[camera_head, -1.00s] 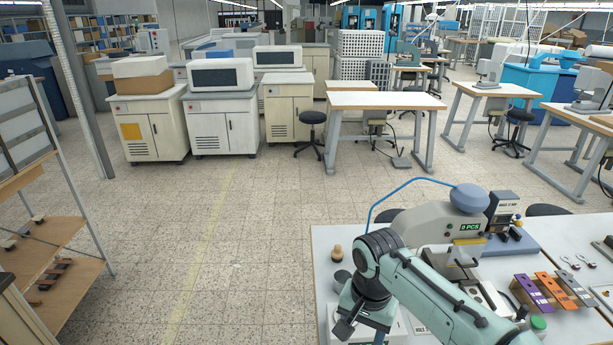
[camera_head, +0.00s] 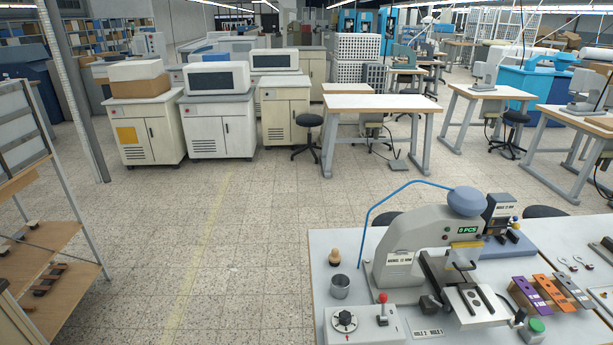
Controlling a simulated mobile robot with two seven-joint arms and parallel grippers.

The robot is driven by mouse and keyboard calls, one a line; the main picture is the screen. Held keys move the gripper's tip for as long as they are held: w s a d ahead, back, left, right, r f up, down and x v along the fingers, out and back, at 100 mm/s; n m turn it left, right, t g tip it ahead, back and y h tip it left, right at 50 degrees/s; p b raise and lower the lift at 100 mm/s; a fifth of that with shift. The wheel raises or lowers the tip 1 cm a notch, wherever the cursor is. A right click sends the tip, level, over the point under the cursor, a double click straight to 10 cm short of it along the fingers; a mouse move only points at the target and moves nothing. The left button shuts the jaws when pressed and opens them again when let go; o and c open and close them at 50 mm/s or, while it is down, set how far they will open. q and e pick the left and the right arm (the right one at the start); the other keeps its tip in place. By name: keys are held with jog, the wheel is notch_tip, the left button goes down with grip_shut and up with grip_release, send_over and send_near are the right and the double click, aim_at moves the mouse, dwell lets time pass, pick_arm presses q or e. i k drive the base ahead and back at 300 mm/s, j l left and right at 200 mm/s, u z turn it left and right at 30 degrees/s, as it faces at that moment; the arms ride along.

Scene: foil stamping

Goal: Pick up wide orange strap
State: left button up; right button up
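The orange strap (camera_head: 553,290) lies in a rack at the right of the white table. Neither of my grippers shows in the head view.
A stamping press (camera_head: 415,242) with a blue-capped top stands left of the rack. A control box (camera_head: 362,325) with a red-knobbed lever, a metal cup (camera_head: 340,284) and a green button (camera_head: 536,325) are on the table (camera_head: 322,262). Tiled floor lies left of it.

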aim_at(557, 297)
jog(key=z, duration=1.75)
